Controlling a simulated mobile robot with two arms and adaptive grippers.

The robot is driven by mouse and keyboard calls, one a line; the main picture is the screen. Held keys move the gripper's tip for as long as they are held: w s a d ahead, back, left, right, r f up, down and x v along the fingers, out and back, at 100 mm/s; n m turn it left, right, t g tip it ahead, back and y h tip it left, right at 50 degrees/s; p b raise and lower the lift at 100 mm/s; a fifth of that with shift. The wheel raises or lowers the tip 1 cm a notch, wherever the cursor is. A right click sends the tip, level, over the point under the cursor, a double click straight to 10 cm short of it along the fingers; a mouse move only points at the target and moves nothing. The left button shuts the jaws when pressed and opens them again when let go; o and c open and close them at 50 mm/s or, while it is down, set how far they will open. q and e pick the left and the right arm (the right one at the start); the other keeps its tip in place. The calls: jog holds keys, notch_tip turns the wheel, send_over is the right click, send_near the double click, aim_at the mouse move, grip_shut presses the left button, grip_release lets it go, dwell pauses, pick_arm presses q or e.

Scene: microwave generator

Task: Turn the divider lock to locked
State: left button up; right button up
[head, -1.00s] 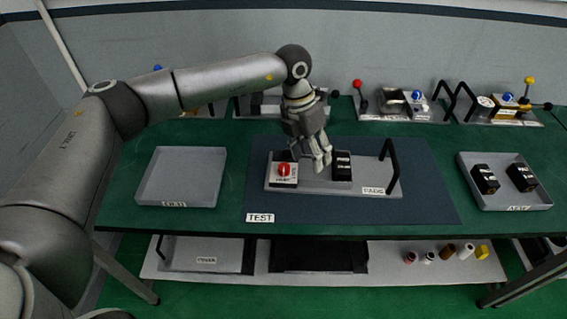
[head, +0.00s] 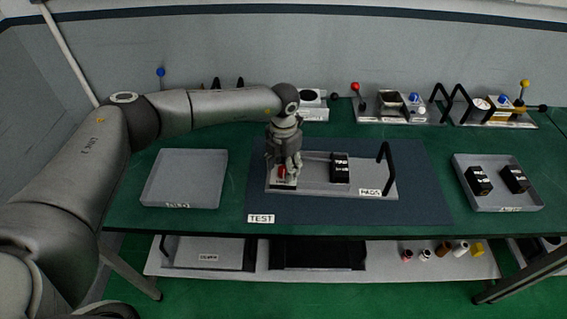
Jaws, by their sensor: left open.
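The divider lock's red knob (head: 282,171) sits on a white base at the left end of a grey plate (head: 318,188) that lies on the dark TEST mat (head: 420,205). My left gripper (head: 284,165) points down right at the red knob, with its fingers open and partly covering it. I cannot tell whether the fingers touch the knob. The knob's label and exact angle are too small and covered to read. My right gripper is not in view.
The plate also carries a black block (head: 339,168) and a black handle (head: 387,168). An empty grey tray (head: 183,178) lies to the left. A tray (head: 497,203) with two black blocks lies to the right. Several devices with levers line the table's back.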

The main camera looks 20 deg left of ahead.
pick_arm(q)
jog(key=shift+f, duration=0.15)
jog(key=shift+c, duration=0.4)
jog(key=c, duration=0.9)
jog(key=shift+c, duration=0.2)
